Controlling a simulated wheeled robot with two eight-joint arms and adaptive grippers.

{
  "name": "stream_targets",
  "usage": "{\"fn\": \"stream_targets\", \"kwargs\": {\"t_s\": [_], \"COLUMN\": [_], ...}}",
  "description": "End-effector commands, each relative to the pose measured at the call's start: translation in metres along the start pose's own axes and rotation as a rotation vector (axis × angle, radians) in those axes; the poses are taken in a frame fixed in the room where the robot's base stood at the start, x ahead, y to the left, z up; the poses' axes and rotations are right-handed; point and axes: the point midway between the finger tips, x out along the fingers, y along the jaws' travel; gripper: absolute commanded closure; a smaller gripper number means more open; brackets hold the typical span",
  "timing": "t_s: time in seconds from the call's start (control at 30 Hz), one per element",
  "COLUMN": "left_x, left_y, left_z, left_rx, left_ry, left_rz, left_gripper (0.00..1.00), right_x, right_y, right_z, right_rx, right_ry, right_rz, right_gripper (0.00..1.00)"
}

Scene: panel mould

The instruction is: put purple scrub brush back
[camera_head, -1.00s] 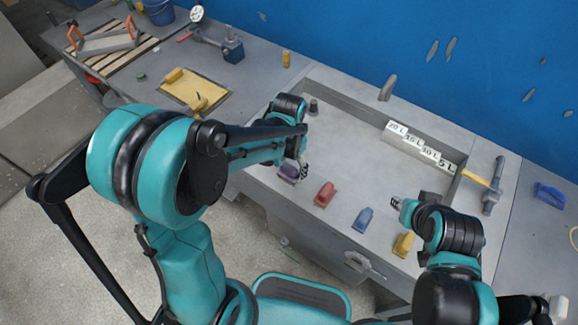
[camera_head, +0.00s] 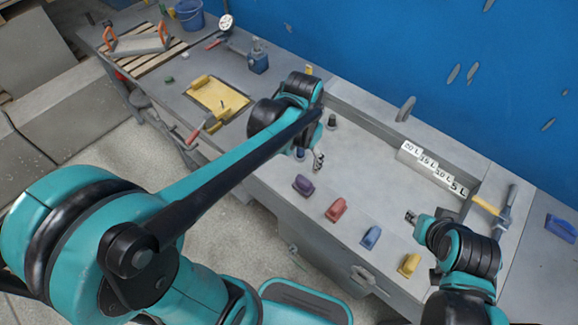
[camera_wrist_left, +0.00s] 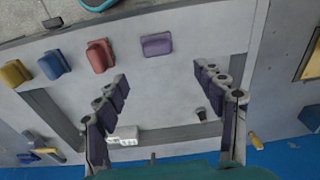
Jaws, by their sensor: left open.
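The purple scrub brush (camera_head: 304,186) lies at the left end of a row of brushes along the near side of the grey mould table. In the left wrist view the purple brush (camera_wrist_left: 157,44) lies beyond and between the fingertips, apart from them. My left gripper (camera_head: 318,161) is open and empty, behind the purple brush in the head view; its spread fingers show in the left wrist view (camera_wrist_left: 168,75). My right gripper (camera_head: 411,217) hangs over the right part of the table, and its jaw state is unclear.
A red brush (camera_head: 336,209), a blue brush (camera_head: 371,237) and a yellow brush (camera_head: 409,264) continue the row to the right. A hammer (camera_head: 504,210) lies at right. The table's middle is clear.

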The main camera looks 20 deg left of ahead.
Motion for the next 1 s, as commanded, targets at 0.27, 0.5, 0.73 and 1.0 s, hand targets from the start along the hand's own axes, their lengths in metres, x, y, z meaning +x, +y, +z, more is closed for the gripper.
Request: {"fn": "stream_targets", "kwargs": {"t_s": [0.27,0.5,0.73,1.0], "left_x": [-0.034,-0.037,-0.037,-0.031], "left_y": [-0.007,-0.010,-0.011,-0.011], "left_z": [0.060,0.089,0.094,0.095], "left_rx": [-0.169,-0.271,-0.294,-0.293], "left_ry": [0.298,0.489,0.536,0.534], "left_rz": [-0.060,-0.086,-0.092,-0.091], "left_gripper": [0.30,0.30,0.30,0.30], "right_x": [0.000,0.000,0.000,0.005], "right_y": [0.000,0.000,0.000,0.000], "right_z": [0.000,0.000,0.000,0.004], "right_rx": [0.000,0.000,0.000,0.000], "right_ry": [0.000,0.000,0.000,0.000], "right_rz": [0.000,0.000,0.000,0.000], "right_gripper": [0.69,0.69,0.69,0.69]}}
